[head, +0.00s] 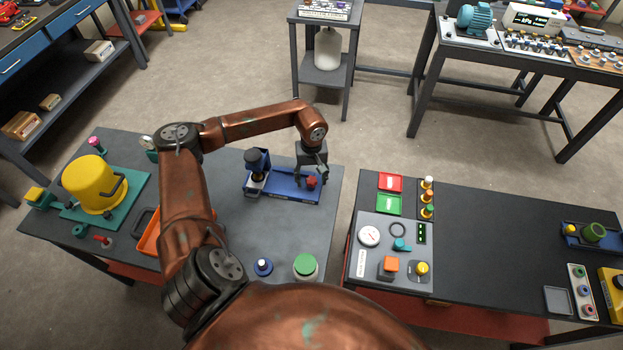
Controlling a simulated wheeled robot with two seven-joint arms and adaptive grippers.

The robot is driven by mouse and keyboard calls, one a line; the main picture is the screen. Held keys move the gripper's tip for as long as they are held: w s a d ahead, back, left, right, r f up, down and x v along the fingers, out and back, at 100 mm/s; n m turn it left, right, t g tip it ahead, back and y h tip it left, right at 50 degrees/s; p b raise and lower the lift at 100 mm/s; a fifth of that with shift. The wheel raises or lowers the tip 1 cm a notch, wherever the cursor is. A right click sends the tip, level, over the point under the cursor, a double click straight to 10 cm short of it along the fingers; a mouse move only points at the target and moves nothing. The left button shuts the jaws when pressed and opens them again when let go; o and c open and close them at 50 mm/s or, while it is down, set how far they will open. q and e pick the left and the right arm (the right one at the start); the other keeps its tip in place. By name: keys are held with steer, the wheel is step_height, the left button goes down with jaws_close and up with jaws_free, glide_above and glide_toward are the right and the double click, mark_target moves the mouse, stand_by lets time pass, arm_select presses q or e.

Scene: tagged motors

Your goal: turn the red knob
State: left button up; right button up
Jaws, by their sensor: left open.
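The red knob (311,182) sits on a blue base plate (290,194) near the right edge of the left table. My left gripper (312,177) points down at the knob, with its fingers around or just above it; I cannot tell whether they touch it. The gripper is open. Part of the knob is hidden by the fingers. A dark blue and black upright device (257,170) stands on the left end of the same plate. My right gripper is not in view.
The left table (275,235) also holds a yellow pot-like housing (92,184), a green button (305,265) and a small blue knob (263,266). A gap separates it from the right table (480,230), which carries a grey control panel (383,235).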

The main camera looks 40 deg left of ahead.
mark_target(312, 181)
arm_select(q)
steer(key=shift+r, duration=0.15)
steer(key=shift+r+p, duration=1.9)
steer(key=shift+r, duration=2)
steer(key=shift+d+f, duration=0.1)
